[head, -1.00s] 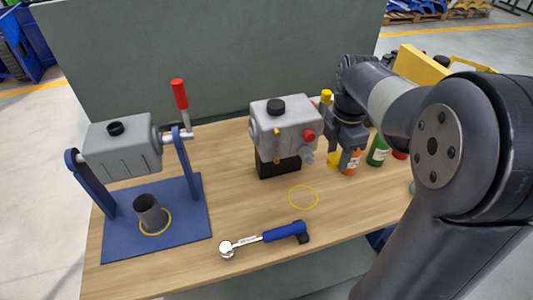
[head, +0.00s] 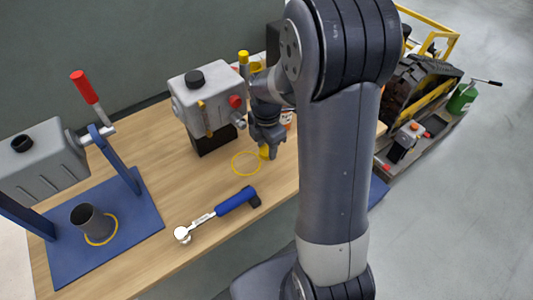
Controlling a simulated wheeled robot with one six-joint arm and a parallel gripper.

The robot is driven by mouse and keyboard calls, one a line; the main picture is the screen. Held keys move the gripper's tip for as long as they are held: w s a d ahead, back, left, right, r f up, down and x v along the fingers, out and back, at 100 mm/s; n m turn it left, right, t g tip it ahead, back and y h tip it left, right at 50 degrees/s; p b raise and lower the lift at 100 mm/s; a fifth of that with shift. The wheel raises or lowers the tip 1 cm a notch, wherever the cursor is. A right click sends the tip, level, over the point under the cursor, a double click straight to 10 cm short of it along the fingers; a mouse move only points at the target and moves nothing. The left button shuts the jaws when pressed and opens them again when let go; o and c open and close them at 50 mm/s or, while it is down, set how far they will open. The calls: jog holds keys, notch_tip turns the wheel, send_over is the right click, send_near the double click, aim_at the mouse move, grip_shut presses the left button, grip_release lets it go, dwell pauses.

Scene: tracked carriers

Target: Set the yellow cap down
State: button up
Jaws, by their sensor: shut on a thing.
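My gripper (head: 267,147) is shut on the yellow cap (head: 264,153), near the middle of the wooden table. Only a small part of the cap shows between and below the fingers. A thin yellow ring outline (head: 243,176) is on the tabletop just left of and below the cap. The cap appears at the ring's right edge; whether it touches the table I cannot tell.
A grey housing with a red knob (head: 207,97) stands on a black block just left of my gripper. A blue-handled wrench (head: 236,201) lies in front of the ring. A blue stand (head: 128,230) is at the left. A tracked carrier (head: 420,85) is at the right.

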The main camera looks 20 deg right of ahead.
aim_at(267, 150)
jog(key=shift+f, duration=2)
jog(key=shift+f, duration=0.2)
jog(key=o, duration=0.9)
jog(key=shift+r, duration=0.1)
jog(key=shift+o, duration=0.2)
notch_tip(267, 150, up, 12)
jog(key=shift+r, duration=0.15)
